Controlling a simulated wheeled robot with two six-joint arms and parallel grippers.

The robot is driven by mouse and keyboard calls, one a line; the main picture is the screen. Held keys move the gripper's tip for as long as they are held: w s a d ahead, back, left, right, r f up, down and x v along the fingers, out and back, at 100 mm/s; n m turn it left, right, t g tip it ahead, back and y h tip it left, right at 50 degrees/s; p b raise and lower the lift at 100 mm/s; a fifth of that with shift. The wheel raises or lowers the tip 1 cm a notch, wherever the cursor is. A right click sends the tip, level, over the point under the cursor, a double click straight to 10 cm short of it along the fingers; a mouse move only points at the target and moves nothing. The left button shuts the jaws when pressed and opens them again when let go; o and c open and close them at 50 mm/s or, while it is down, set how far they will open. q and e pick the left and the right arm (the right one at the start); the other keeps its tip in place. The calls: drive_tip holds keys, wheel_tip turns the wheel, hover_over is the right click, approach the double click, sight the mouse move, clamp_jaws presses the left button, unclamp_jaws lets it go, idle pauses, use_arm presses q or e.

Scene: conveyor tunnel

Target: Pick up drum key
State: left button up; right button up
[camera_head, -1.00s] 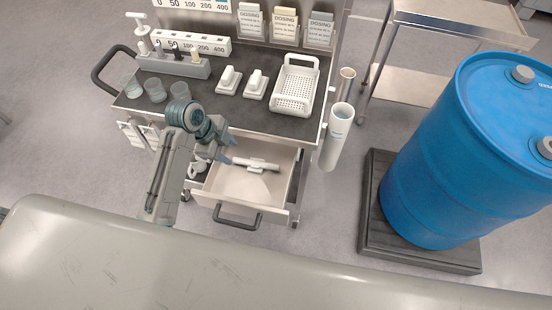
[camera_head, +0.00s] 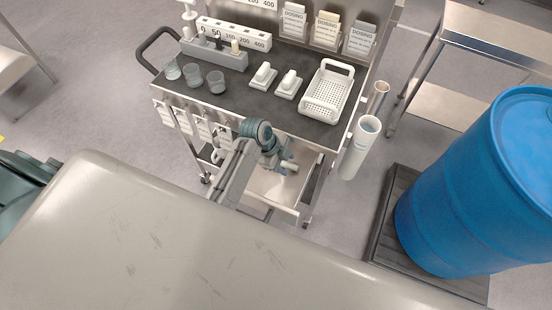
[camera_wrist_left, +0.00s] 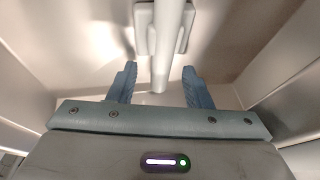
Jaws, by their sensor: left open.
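The drum key is the white bar-shaped tool (camera_wrist_left: 163,28) lying in the open drawer. In the left wrist view its shaft runs down from a wider crosspiece and lies between my two fingers, with a gap on each side. My left gripper (camera_wrist_left: 159,72) is open, its blue-grey fingers pointing into the drawer. In the head view my left gripper (camera_head: 287,161) is over the drawer (camera_head: 272,187) and hides most of the key. My right gripper is not in view.
The drawer walls rise close on both sides of my left gripper. A blue drum (camera_head: 470,190) stands on a dark pallet (camera_head: 382,235) at the right. A white tube (camera_head: 360,150) hangs beside the cart.

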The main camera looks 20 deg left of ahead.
sight(286, 164)
use_arm(q)
drive_tip(key=shift+d+f, duration=0.2)
drive_tip(key=shift+f, duration=0.25)
clamp_jaws()
wheel_tip(286, 164, up, 10)
drive_tip(key=b, duration=0.2)
drive_tip(key=shift+w, duration=0.15)
drive_tip(key=c, duration=0.7)
unclamp_jaws()
clamp_jaws()
